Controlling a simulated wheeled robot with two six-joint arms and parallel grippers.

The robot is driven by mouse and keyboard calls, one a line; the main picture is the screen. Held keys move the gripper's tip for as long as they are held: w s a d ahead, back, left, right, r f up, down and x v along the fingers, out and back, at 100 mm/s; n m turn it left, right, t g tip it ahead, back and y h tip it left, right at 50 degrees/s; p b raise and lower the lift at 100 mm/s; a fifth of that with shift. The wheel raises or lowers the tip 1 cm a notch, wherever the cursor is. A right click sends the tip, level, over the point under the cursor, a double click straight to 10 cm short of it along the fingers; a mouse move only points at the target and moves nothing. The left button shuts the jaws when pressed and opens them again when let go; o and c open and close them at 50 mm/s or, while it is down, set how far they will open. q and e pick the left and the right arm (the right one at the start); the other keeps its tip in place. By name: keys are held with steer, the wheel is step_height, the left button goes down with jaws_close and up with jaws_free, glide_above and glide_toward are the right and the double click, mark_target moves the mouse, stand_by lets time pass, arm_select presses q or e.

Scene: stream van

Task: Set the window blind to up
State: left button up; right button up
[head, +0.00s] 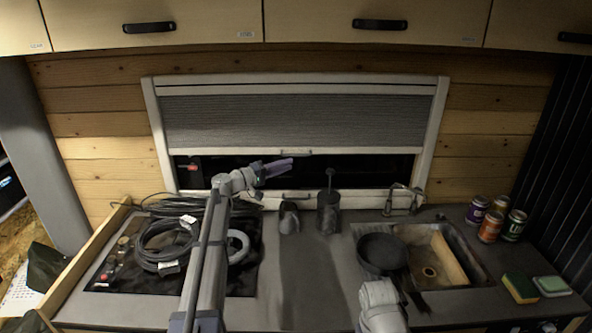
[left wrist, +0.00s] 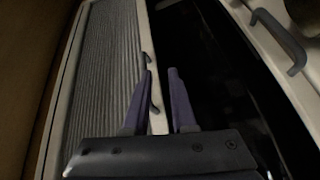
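The window blind (head: 290,122) is a grey pleated shade in a pale frame (head: 438,130). It covers roughly the upper two thirds of the window, with dark glass bare below. Its pale bottom rail (head: 230,153) has a small handle (head: 296,153) near the middle. My left gripper (head: 278,167) is just below that rail, near the handle. In the left wrist view, the purple fingers (left wrist: 160,72) are apart, one over the blind's rail side and one over the dark glass. My right gripper is not clearly visible.
Below the window, the counter carries coiled cable (head: 165,245), dark cups (head: 328,212), a black pan (head: 381,252), a sink (head: 440,262) with a tap (head: 402,196), several cans (head: 491,226) and sponges (head: 521,287). Cupboards (head: 370,14) hang above the window.

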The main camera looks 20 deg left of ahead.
mark_target(296, 155)
arm_select(q)
steer(key=shift+w+d+r+m+g+h, duration=0.25)
steer(key=shift+w+d+r+m+h, duration=0.3)
steer(key=shift+m, duration=0.35)
steer(key=shift+w+d+r+m+g+h, duration=0.2)
steer(key=shift+w+d+r+m+h, duration=0.25)
steer(key=shift+w+m+h, duration=0.35)
steer(key=shift+w+d+r+m+g+h, duration=0.3)
steer(key=shift+w+d+m+h, duration=0.3)
steer(key=shift+m, duration=0.4)
steer(key=shift+s, duration=0.1)
arm_select(e)
steer(key=shift+f, duration=0.6)
arm_select(q)
steer(key=shift+c, duration=0.4)
jaws_close()
